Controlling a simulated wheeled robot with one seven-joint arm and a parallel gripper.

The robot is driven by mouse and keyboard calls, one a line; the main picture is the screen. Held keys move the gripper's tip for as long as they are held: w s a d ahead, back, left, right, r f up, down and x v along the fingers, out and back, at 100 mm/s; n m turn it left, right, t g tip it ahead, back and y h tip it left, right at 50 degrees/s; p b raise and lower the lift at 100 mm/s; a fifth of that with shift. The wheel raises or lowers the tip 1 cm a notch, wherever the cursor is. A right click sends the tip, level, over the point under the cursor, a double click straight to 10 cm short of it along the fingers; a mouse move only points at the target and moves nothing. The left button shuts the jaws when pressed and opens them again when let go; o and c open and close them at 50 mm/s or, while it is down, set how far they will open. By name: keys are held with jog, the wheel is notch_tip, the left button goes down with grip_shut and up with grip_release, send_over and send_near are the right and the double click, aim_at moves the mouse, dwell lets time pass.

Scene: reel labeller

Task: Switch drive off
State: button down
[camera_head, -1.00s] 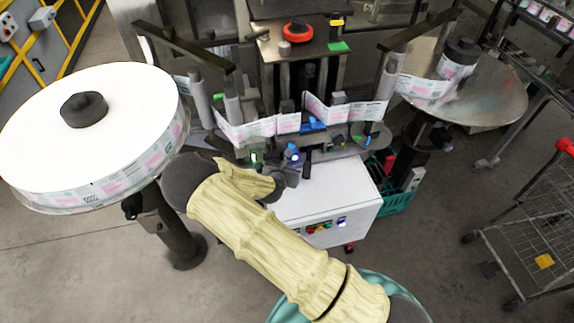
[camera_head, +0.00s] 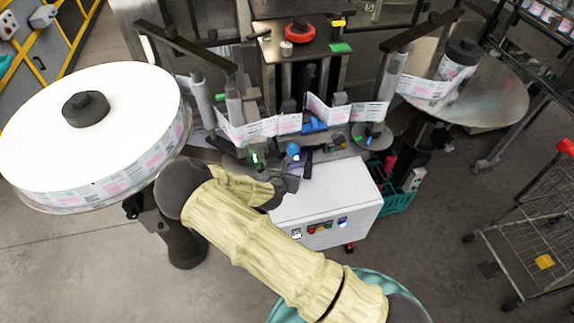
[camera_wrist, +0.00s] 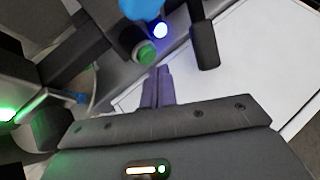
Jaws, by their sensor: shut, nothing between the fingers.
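My gripper (camera_wrist: 157,86) is shut and empty, its two dark fingers together in the wrist view. A round green button (camera_wrist: 147,53) on a dark cylinder is just beyond the fingertips, with a small gap visible in the picture. A bright blue-white light (camera_wrist: 160,30) glows beside it, under a blue part (camera_wrist: 140,8). A black knob or lever (camera_wrist: 205,46) stands to the right of the fingers. Which of these is the drive switch I cannot tell. In the head view my gripper (camera_head: 304,166) is over the back left of the white cabinet (camera_head: 330,190), near the blue light (camera_head: 293,152).
The cabinet front carries a row of small buttons and a lit blue one (camera_head: 342,222). A large label reel (camera_head: 90,130) is at left, and a steel disc (camera_head: 490,100) at right. A wire cart (camera_head: 530,235) stands at far right.

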jog(key=shift+s+d+p, duration=0.2)
jog(key=shift+s+d, duration=0.05)
jog(key=shift+s, duration=0.55)
jog(key=shift+s+d+p, duration=0.15)
jog(key=shift+s+d, duration=0.15)
jog(key=shift+s, duration=0.5)
jog(key=shift+s+d+p, duration=0.2)
jog(key=shift+s+d, duration=0.05)
jog(key=shift+s, duration=0.55)
jog(key=shift+d+m, duration=0.25)
jog(key=shift+m, duration=0.25)
jog(key=d+m+g, duration=0.1)
jog(key=m, duration=0.1)
jog(key=s+d+m+g+b, duration=0.1)
jog(key=m, duration=0.2)
jog(key=s+d+r+m+g+b, duration=0.1)
jog(key=m, duration=0.2)
jog(key=shift+s+d+g, duration=0.15)
jog(key=shift+d+g, duration=0.15)
jog(key=shift+d, duration=0.1)
jog(key=s+d+r+m+g+y+b, duration=0.1)
jog(key=s+d+r+m, duration=0.4)
jog(key=m, duration=0.7)
jog(key=s+d+r+m+g+y+b, duration=0.1)
jog(key=s+d+r+m+g+b, duration=0.2)
jog(key=s+r+m, duration=0.6)
jog(key=d+r+m+b, duration=0.2)
jog(key=d+m, duration=0.1)
jog(key=shift+s+d+y, duration=0.2)
jog(key=shift+y, duration=0.2)
